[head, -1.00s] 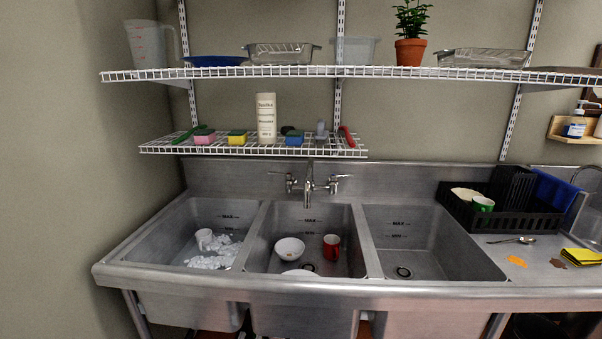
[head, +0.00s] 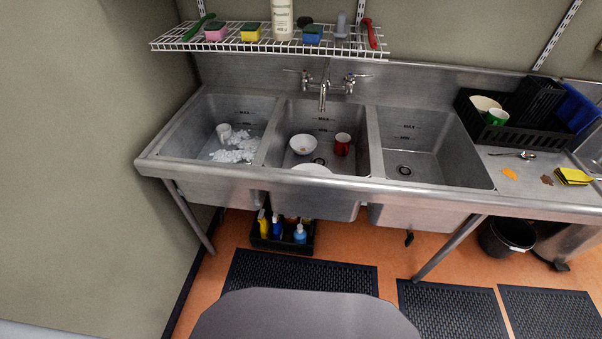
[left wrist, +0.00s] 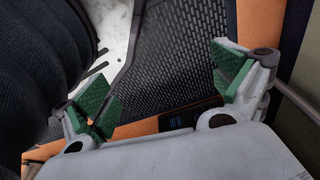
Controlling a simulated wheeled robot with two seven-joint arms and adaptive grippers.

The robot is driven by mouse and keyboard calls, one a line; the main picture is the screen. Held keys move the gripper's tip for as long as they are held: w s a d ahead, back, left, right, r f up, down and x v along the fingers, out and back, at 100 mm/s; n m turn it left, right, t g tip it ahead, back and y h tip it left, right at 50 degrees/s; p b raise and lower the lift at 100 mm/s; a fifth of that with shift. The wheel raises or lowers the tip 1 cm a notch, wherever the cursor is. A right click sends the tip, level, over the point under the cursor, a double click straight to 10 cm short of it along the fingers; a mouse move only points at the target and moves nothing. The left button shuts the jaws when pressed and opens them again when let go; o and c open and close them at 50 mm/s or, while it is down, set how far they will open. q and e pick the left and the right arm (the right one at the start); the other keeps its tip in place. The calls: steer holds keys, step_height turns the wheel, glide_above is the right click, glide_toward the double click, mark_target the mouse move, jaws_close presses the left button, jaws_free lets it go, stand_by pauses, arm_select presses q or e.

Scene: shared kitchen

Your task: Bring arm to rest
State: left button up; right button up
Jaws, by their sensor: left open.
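My left gripper (left wrist: 168,85) shows in the left wrist view. Its two fingers with green pads are spread wide apart, and nothing is between them. Beyond the fingers are a black perforated floor mat (left wrist: 185,50) and strips of orange floor. No arm or gripper shows in the head view, and my right gripper is in neither view.
A steel three-basin sink (head: 330,183) stands against the wall, holding a white bowl (head: 303,144) and red mug (head: 342,144). Below are a black crate of bottles (head: 282,244), floor mats (head: 300,273) and a black bin (head: 507,237). A wire shelf (head: 270,45) hangs above.

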arm_select(q)
steer(key=s+a+r+p, duration=0.1)
steer(key=s+r+p, duration=0.1)
steer(key=s+p, duration=0.4)
steer(key=s+a+r+p, duration=0.1)
steer(key=s+r+p, duration=0.1)
steer(key=s+p, duration=0.4)
steer(key=shift+s+a+r+g+p, duration=0.35)
steer(key=shift+s+a+r+g, duration=0.05)
steer(key=shift+s, duration=0.75)
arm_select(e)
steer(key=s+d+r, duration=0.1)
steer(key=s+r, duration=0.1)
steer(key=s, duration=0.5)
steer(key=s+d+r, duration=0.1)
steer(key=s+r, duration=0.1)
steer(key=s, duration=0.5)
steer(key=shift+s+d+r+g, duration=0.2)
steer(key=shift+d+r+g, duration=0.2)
arm_select(q)
steer(key=shift+f, duration=0.2)
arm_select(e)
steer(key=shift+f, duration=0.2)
